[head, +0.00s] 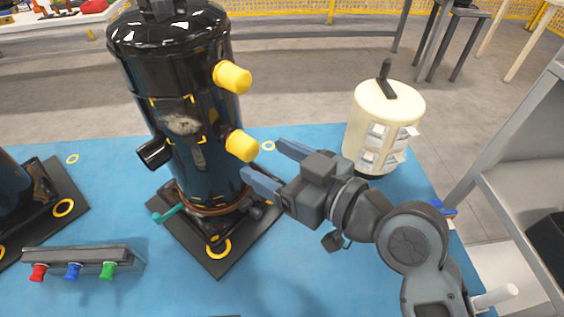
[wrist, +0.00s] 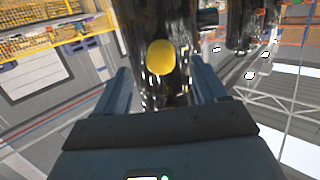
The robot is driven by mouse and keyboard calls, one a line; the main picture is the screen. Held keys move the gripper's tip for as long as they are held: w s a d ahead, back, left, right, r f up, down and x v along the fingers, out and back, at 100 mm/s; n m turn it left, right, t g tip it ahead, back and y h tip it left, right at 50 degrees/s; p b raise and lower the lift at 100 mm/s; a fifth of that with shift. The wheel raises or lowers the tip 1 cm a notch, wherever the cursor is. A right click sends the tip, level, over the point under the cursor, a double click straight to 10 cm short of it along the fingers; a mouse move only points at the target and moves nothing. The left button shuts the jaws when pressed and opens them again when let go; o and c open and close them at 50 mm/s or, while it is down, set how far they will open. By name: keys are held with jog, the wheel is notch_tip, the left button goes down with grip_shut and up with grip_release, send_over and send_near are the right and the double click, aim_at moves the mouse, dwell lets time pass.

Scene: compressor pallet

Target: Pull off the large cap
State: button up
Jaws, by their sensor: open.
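A black compressor (head: 180,100) stands upright on a dark base plate. Two yellow caps stick out of its right side: an upper cap (head: 232,77) and a lower cap (head: 241,146). They look close in size, so I cannot tell for sure which is the large one. My gripper (head: 261,158) is open and empty, its fingers pointing at the compressor close to the lower cap. In the wrist view one yellow cap (wrist: 161,57) shows ahead between the open fingers, apart from both.
A cream cylinder (head: 385,120) with a black handle stands at the back right of the blue table (head: 310,265). A grey bar with red, blue and green knobs (head: 80,260) lies at the front left. A black pipe stub (head: 154,152) sticks out left of the compressor.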

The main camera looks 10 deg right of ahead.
aim_at(253, 154)
jog(key=p+x, duration=0.1)
jog(key=x, duration=0.5)
jog(key=shift+w+a, duration=0.25)
jog(key=shift+a, duration=0.05)
grip_shut()
dwell(0.8)
